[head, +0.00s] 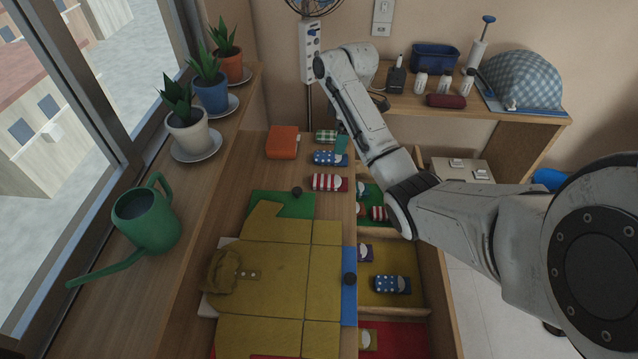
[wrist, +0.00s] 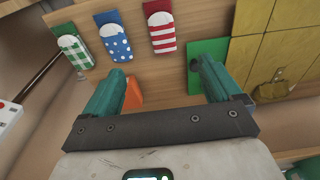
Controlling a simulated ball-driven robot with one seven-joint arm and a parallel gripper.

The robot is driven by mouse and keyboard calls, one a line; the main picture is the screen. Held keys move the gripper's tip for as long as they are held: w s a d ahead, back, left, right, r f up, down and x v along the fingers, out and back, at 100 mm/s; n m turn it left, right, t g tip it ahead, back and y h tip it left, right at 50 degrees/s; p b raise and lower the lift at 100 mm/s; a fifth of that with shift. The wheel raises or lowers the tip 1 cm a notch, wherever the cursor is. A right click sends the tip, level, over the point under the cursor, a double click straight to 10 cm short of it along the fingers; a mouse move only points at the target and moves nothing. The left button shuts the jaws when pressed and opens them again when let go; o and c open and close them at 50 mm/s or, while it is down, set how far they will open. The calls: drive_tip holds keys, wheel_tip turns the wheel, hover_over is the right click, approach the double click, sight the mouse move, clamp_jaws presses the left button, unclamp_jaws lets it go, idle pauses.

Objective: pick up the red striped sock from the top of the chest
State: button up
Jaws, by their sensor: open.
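A red and white striped sock (head: 328,183) lies flat on the wooden chest top (head: 262,172). It is the nearest of a row of folded socks, with a blue dotted sock (head: 330,158) and a green checked sock (head: 326,136) behind it. In the wrist view the striped sock (wrist: 162,33) lies beyond my fingertips, at upper middle. My gripper (wrist: 160,72) is open and empty, its teal fingers wide apart. In the head view one teal finger (head: 341,144) shows above the dotted sock's end; the rest is hidden by my arm.
An orange box (head: 283,142) stands left of the socks. An open drawer (head: 442,300) holds more socks, one red striped. Plants and a watering can (head: 146,220) line the sill.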

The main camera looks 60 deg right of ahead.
drive_tip(key=b, duration=0.6)
approach(330, 179)
drive_tip(key=f, duration=0.3)
drive_tip(key=shift+w+d+f, duration=0.1)
drive_tip(key=shift+w+f, duration=0.2)
drive_tip(key=shift+f, duration=0.1)
drive_tip(key=shift+w+a+f, duration=0.1)
drive_tip(key=shift+a+f, duration=0.15)
drive_tip(key=shift+f, duration=1.1)
drive_tip(key=shift+w+a+f, duration=0.1)
drive_tip(key=shift+a+f, duration=0.1)
drive_tip(key=shift+f, duration=1.1)
drive_tip(key=c, duration=1.1)
drive_tip(key=shift+r, duration=0.15)
